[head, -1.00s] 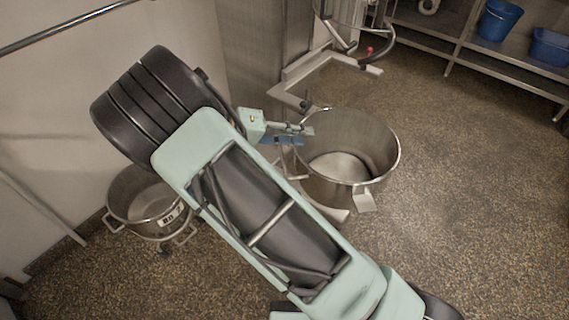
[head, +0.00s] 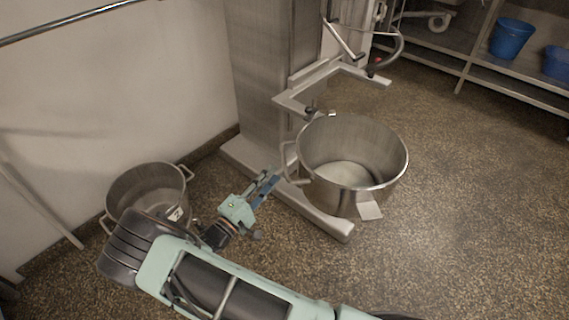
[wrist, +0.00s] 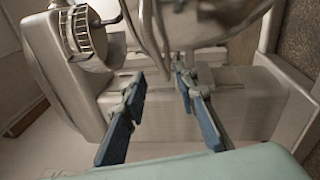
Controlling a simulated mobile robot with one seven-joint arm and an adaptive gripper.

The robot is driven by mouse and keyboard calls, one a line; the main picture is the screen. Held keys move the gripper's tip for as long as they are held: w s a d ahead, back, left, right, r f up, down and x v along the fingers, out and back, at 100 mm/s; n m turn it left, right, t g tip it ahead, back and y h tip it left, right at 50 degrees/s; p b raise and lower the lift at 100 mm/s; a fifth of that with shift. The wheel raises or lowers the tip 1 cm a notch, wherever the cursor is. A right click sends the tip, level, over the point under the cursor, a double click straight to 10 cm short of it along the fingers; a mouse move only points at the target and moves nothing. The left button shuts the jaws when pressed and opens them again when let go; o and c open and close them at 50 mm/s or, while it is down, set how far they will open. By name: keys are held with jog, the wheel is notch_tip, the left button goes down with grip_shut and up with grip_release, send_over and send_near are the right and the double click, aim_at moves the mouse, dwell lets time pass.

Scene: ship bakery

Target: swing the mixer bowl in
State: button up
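The mixer bowl (head: 385,185) is a large open steel bowl, swung out from the mixer column (head: 272,80) at the front right of it. A loop handle (head: 288,160) sticks out on its left side. My gripper (head: 273,180) is just left of the bowl, near that handle and below the rim. In the wrist view, my gripper (wrist: 161,82) has its two blue fingers spread apart with nothing held between them. The bowl's underside (wrist: 220,18) and a curved metal bar, probably the handle, show just beyond the fingertips. I cannot tell whether a finger touches the handle.
A smaller steel bowl (head: 122,190) stands on the floor at the left by the wall. The mixer's foot (head: 318,222) runs along the floor under the bowl. A bowl support arm (head: 310,86) juts from the column. Shelves with blue buckets (head: 511,38) stand back right. Floor at right is clear.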

aim_at(284, 160)
jog(key=b+x, duration=0.1)
jog(key=x, duration=0.6)
jog(key=shift+w+d, duration=0.1)
grip_shut()
